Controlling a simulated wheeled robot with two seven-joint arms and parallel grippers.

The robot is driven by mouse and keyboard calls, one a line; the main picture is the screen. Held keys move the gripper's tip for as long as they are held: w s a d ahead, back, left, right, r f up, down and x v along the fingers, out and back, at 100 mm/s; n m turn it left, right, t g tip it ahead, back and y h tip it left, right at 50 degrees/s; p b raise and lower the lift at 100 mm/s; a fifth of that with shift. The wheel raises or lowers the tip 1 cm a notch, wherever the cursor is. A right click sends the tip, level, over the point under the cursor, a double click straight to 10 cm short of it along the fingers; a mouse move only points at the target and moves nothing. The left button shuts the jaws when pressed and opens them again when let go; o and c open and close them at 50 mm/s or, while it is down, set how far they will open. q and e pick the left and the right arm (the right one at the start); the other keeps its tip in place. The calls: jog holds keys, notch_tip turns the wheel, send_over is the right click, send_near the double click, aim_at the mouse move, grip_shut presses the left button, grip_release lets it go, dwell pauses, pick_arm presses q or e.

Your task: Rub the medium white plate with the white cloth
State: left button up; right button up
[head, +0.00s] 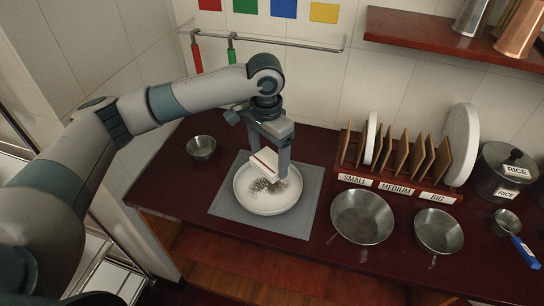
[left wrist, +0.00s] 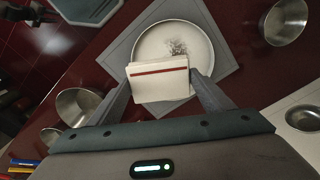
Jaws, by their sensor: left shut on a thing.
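The medium white plate (head: 262,206) lies on a grey mat (head: 231,218) on the dark red counter. Dark speckled dirt marks its middle. It also shows in the left wrist view (left wrist: 202,47). My left gripper (head: 274,170) is over the plate, shut on the folded white cloth (head: 262,163), which has a red stripe. In the left wrist view the cloth (left wrist: 160,82) sits between the fingers and covers the plate's near part. I cannot tell whether the cloth touches the plate. My right gripper is not in view.
A small metal bowl (head: 201,147) stands left of the mat. Two metal bowls (head: 362,217) (head: 438,231) stand to its right. Behind them is a wooden plate rack (head: 403,182) labelled small, medium and big. A rice pot (head: 505,170) and a blue-handled ladle (head: 522,249) are at the far right.

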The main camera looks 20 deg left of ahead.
aim_at(273, 158)
pick_arm(q)
jog(key=f+m+p, duration=0.1)
jog(key=m+p, duration=0.2)
jog(key=f+m+p, duration=0.1)
jog(key=m+p, duration=0.2)
jog(key=w+f+m+p, duration=0.1)
jog(key=m+p, duration=0.2)
jog(key=m, duration=0.1)
jog(key=shift+d+f, duration=0.1)
jog(key=shift+d, duration=0.25)
jog(key=shift+s+f+m+p, duration=0.1)
jog(key=shift+f+m+p, duration=0.6)
jog(key=shift+m, duration=0.3)
